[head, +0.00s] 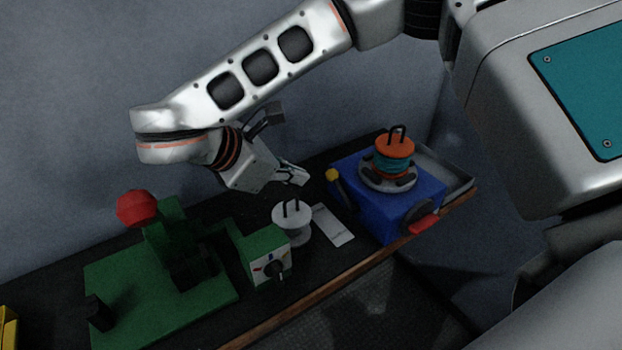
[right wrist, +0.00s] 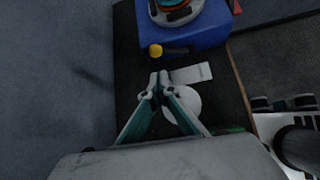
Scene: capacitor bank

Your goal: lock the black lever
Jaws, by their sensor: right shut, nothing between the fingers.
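A black lever with a yellow knob (head: 333,175) is on the left side of the blue box (head: 412,212). In the right wrist view, the lever (right wrist: 176,51) runs from its yellow knob (right wrist: 155,50) along the near face of the blue box (right wrist: 205,34). My right gripper (head: 301,177) is shut and empty, above the table just left of the knob. In the right wrist view its fingertips (right wrist: 159,80) are together, a little below the knob in the picture and apart from it. My left gripper is not in view.
An orange-and-teal spool (head: 394,157) sits on the blue box, which has a red handle (head: 424,224). A white spool (head: 292,222) and a white plate (head: 333,225) lie near the gripper.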

